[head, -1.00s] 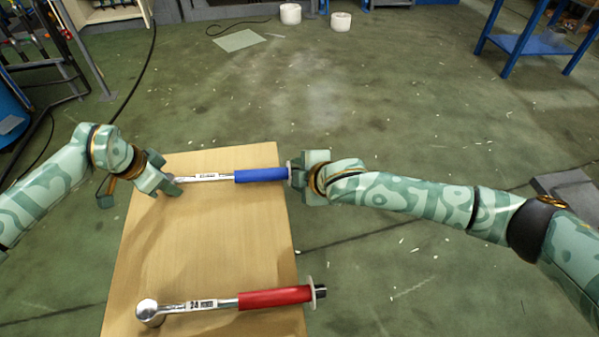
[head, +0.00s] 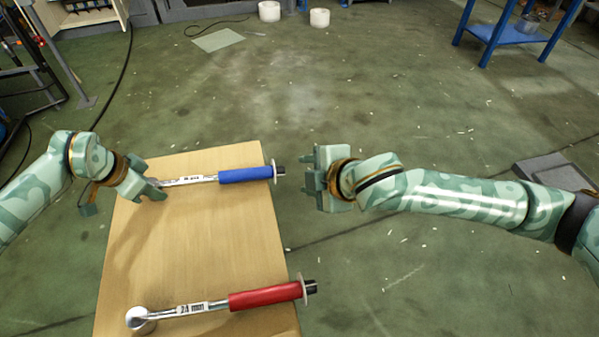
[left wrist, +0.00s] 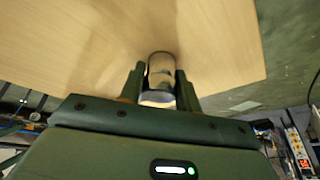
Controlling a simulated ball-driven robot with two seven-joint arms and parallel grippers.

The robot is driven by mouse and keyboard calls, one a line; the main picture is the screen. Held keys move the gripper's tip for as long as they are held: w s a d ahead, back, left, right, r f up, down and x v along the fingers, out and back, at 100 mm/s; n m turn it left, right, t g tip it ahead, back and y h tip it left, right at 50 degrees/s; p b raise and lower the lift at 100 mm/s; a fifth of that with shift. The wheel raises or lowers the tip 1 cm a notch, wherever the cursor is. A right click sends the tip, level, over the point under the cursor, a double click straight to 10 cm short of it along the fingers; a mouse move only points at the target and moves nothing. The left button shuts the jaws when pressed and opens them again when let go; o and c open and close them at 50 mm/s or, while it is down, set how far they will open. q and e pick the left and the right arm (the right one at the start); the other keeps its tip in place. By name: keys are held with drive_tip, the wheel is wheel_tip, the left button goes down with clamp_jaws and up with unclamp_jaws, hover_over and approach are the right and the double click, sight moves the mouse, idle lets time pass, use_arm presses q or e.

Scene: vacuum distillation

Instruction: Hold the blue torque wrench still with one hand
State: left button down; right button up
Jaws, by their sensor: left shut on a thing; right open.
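The blue torque wrench (head: 245,175) lies across the far part of the wooden table, its blue handle to the right with a disc and black knob at the end. My left gripper (head: 155,188) is shut on its left, head end. In the left wrist view the shiny metal head (left wrist: 161,75) sits between the two fingers of the left gripper (left wrist: 160,90). The gripper hides part of the head in the head view. My right gripper (head: 318,178) is open and empty, to the right of the knob, apart from it and beyond the table's right edge.
A red torque wrench (head: 265,297) lies on the near part of the wooden table (head: 200,245), its handle end reaching past the right edge. The table between the wrenches is clear. A blue-framed bench (head: 505,35) stands far off at the right.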

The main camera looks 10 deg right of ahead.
idle(0.3)
use_arm(q)
drive_tip(key=c, duration=0.9)
unclamp_jaws()
drive_tip(key=shift+r, duration=0.1)
drive_tip(key=v, duration=1.1)
drive_tip(key=shift+a+r, duration=0.1)
drive_tip(key=shift+r, duration=0.3)
